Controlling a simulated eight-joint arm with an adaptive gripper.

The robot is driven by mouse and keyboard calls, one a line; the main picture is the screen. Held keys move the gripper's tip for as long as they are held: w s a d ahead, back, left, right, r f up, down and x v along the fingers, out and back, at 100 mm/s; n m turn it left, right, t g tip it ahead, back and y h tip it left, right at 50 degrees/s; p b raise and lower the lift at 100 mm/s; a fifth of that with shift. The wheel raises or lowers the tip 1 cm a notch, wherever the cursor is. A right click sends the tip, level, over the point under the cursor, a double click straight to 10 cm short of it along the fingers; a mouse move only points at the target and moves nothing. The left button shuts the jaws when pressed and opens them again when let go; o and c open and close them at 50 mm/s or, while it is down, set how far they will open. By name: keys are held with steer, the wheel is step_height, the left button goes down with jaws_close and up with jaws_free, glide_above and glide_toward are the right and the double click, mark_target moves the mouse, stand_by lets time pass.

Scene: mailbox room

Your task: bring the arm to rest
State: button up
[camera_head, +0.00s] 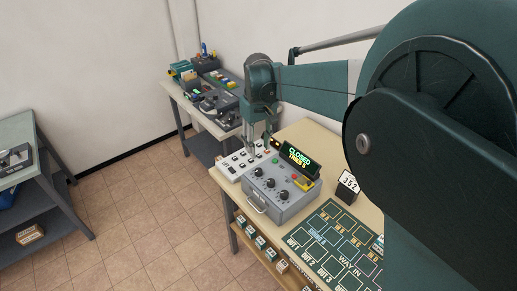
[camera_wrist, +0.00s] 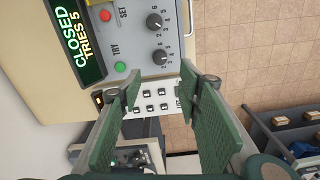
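My gripper (camera_head: 259,152) points down at the end of my green arm, over the back left of the near table (camera_head: 318,139). In the wrist view my gripper (camera_wrist: 160,85) has its two green fingers spread apart with nothing between them. Beyond them is a white panel with dark keys (camera_wrist: 152,100), which also shows in the head view (camera_head: 236,164). In the head view the fingertips overlap that panel, beside a grey dial box (camera_head: 275,211). I cannot tell whether they touch anything.
The box's display (camera_head: 298,159) reads CLOSED, TRIES 5. A tag (camera_head: 347,186) reading 352 and a dark green mat (camera_head: 335,243) lie to the right. A cluttered table (camera_head: 176,91) stands behind, another table (camera_head: 14,128) at left. Tiled floor (camera_head: 130,200) between is clear.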

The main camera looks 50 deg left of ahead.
steer(key=shift+w+d, duration=0.1)
stand_by(0.6)
